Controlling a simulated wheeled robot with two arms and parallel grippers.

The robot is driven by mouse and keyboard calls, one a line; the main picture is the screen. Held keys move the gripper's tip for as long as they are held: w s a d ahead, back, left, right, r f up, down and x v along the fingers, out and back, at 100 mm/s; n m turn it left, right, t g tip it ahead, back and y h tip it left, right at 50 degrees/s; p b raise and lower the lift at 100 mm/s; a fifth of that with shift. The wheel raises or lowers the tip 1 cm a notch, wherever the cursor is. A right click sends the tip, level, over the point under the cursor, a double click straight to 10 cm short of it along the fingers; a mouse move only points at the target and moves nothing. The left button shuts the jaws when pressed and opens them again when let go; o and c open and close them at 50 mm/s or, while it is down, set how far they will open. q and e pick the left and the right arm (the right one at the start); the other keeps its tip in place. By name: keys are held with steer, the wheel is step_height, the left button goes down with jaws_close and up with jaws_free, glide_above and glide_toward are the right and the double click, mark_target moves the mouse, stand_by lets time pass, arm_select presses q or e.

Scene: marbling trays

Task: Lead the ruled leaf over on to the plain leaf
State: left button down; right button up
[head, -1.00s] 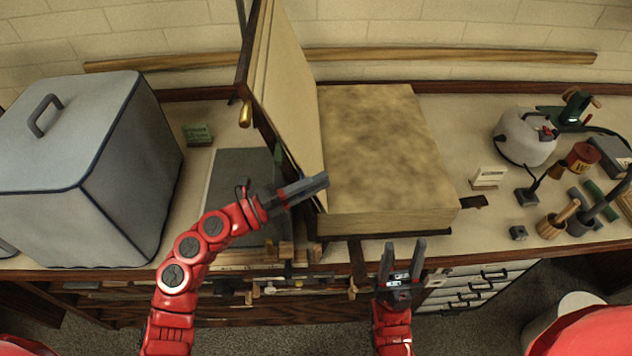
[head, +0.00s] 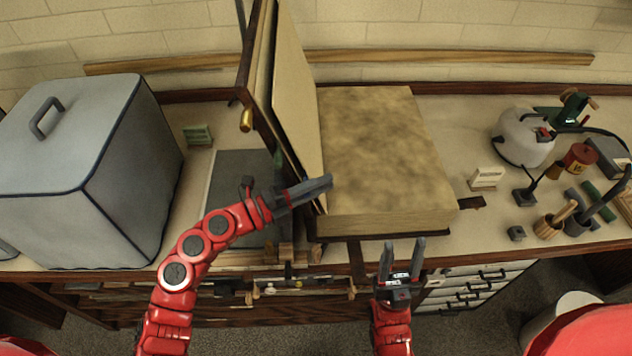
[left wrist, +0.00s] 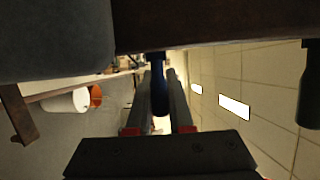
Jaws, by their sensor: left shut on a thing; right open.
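A pale cream leaf (head: 293,90) stands nearly upright at the left side of a thick block, leaning a little right. I cannot make out ruling on its visible face. The mottled tan leaf (head: 385,145) lies flat on top of the block. My left gripper (head: 326,185) is at the standing leaf's near lower edge. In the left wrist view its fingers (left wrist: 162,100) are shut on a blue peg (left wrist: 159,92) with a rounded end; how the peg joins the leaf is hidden. My right gripper (head: 405,250) is open and empty in front of the block.
A dark board with a brass knob (head: 246,120) stands left of the leaf. A large grey covered box (head: 70,160) fills the left of the bench. A kettle-like white pot (head: 522,137), a red tin (head: 580,157) and small tools stand at the right. The flat leaf's top is clear.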

arm_select(q)
steer(key=shift+d+g+y+p, duration=0.3)
steer(key=shift+d+p, duration=0.15)
steer(key=shift+d, duration=0.2)
steer(key=c, duration=0.8)
jaws_free()
steer(key=b+v, duration=0.5)
steer(key=v, duration=1.2)
steer(key=shift+b, duration=0.4)
